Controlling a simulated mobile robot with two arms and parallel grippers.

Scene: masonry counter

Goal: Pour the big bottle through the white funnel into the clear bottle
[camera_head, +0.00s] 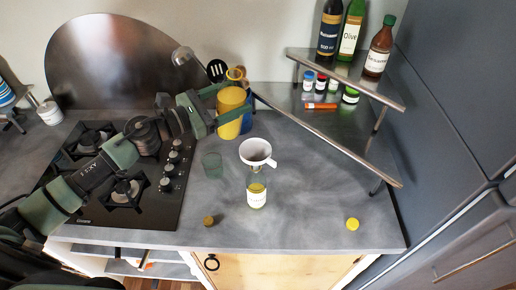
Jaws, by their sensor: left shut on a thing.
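The clear bottle (257,202) stands upright near the middle of the counter. It has a pale label and looks yellowish low down. The white funnel (256,150) sits on its mouth, wide end up. My left gripper (239,98) is behind and left of the funnel, shut around a yellow container (229,122) that looks like the big bottle. The container is about upright, with an orange ring at its top. I cannot tell whether its base touches the counter. My right gripper is not in view.
A hob (150,205) lies left, beside a greenish glass (212,165). A blue container (246,122) and utensils stand behind the yellow container. A tilted-looking shelf (390,94) with bottles stands right. Brown (208,221) and yellow (352,224) caps lie in front.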

